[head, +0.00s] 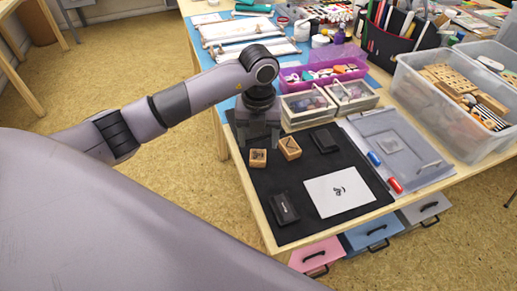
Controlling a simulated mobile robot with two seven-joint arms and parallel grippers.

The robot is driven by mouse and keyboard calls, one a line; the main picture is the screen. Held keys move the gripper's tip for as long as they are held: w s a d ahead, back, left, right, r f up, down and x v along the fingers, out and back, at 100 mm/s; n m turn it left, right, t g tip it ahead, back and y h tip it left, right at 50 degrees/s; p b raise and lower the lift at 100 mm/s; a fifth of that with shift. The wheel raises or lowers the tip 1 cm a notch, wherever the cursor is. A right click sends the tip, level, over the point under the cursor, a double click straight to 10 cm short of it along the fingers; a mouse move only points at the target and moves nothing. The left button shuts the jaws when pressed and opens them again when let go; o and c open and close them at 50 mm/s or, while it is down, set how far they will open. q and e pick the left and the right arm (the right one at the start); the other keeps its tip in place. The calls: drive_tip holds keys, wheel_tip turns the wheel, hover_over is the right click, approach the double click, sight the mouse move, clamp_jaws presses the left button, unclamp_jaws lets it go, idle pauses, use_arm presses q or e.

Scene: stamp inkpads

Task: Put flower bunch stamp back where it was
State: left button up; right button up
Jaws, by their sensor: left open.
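Two small wooden block stamps sit on the black mat (240,171): one left stamp (258,158) and one right stamp (290,148), set at an angle. Each has a dark mark on top, too small to tell which is the flower bunch. My left gripper (258,143) points down with its fingers apart, just behind the left stamp in the picture and to the left of the right stamp. Nothing shows between its fingers. My right gripper is out of view.
A black inkpad (325,139) lies right of the stamps, another inkpad (284,209) nearer. White paper (345,195) bears a black print. Clear-lidded boxes (308,105) stand behind; a grey tray (418,153) with red and blue markers and a clear bin (440,115) lie right.

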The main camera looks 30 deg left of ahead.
sight(258, 155)
use_arm(q)
wheel_tip(258, 155, up, 6)
drive_tip(key=shift+r, duration=0.15)
idle(0.5)
